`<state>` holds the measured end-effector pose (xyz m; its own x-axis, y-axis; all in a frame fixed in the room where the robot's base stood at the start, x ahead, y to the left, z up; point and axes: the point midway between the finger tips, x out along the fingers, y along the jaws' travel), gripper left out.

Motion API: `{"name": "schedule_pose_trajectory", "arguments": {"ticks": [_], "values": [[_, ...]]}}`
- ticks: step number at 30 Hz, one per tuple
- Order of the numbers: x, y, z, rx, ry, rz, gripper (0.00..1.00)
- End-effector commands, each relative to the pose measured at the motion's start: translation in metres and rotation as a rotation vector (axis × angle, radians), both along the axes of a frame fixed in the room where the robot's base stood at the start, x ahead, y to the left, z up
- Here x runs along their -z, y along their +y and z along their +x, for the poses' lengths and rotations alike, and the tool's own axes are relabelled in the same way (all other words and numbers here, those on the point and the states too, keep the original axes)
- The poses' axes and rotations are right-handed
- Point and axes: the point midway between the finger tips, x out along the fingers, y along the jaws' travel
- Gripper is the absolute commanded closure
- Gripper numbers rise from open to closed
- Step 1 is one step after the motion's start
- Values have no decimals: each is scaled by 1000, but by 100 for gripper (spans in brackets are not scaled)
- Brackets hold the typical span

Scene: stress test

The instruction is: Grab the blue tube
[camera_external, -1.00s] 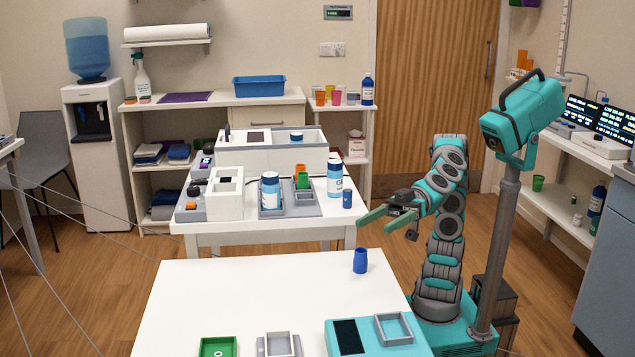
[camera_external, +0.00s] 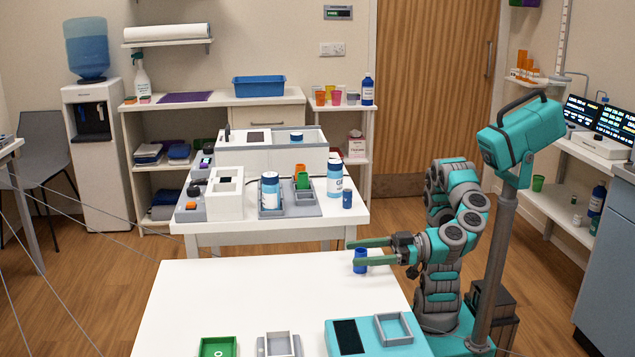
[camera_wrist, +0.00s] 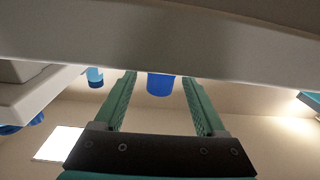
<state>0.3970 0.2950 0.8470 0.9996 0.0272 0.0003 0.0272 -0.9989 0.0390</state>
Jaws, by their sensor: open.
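The blue tube (camera_external: 360,257) stands upright on the near white table, close to its far right corner. My gripper (camera_external: 352,252) is open and level at the tube's height, with its green fingers pointing left. In the external view one finger passes in front of the tube and hides part of it. In the wrist view the blue tube (camera_wrist: 161,84) lies between the two open fingers (camera_wrist: 158,82), with a gap on each side. The fingers do not appear to touch it.
The near white table (camera_external: 230,295) is clear to the left. A green tray (camera_external: 218,347), a grey tray (camera_external: 279,345) and a teal device (camera_external: 350,340) sit at its near edge. Another blue tube (camera_external: 347,199) and labelled bottles (camera_external: 334,180) stand on the table behind.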

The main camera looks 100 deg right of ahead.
Motion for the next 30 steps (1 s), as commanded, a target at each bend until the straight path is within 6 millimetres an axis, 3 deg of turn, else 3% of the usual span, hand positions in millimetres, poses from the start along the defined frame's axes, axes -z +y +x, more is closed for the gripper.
{"name": "schedule_pose_trajectory", "arguments": {"ticks": [9, 21, 30], "values": [[1, 0, 29, 2, 1, 2, 27], [0, 1, 35, -2, 0, 0, 27], [0, 1, 35, -2, 0, 0, 59]]}}
